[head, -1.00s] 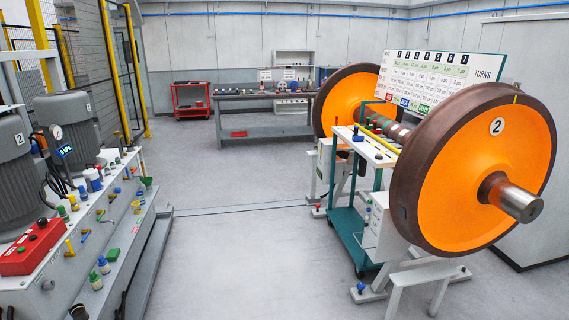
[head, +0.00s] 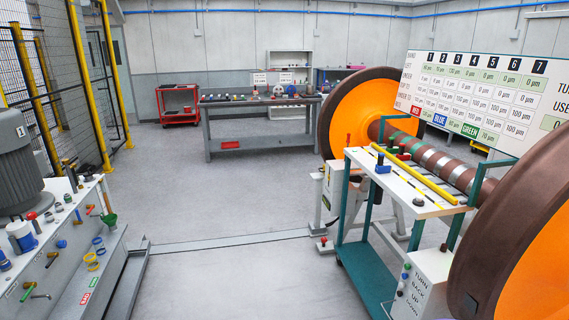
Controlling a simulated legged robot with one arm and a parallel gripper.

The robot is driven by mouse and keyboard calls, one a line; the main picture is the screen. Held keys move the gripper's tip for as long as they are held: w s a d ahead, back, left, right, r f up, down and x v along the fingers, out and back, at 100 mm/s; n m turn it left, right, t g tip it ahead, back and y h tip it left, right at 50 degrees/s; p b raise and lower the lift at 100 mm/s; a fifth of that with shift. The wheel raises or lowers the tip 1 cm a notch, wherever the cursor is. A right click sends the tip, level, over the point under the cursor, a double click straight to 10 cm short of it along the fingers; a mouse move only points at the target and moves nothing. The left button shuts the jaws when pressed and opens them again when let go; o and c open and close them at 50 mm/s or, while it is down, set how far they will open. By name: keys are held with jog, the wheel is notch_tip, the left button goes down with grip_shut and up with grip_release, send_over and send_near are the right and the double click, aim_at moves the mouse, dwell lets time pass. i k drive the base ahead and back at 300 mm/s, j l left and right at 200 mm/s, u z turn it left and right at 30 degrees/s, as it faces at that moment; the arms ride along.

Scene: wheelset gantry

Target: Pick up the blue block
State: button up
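A small blue object (head: 382,164), perhaps the blue block, sits on the white top of the teal-framed cart (head: 415,207) at the right. It is beside the yellow bar (head: 428,181), with small red and green pieces (head: 402,153) just behind it. It is too small to tell its exact shape. My gripper is not in view.
A large orange wheelset (head: 345,112) with a brown axle stands behind the cart; its near wheel (head: 530,260) fills the lower right. A grey machine bench (head: 60,240) stands at left. A workbench (head: 255,125) is at back. The middle floor is clear, crossed by a low grey strip (head: 230,242).

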aim_at(382, 168)
jog(key=i, duration=1.8)
jog(key=i+j+z, duration=0.1)
jog(key=i+z, duration=0.15)
jog(key=i, duration=0.3)
jog(key=i+j+z, duration=0.15)
jog(key=i+z, duration=0.15)
jog(key=i, duration=0.2)
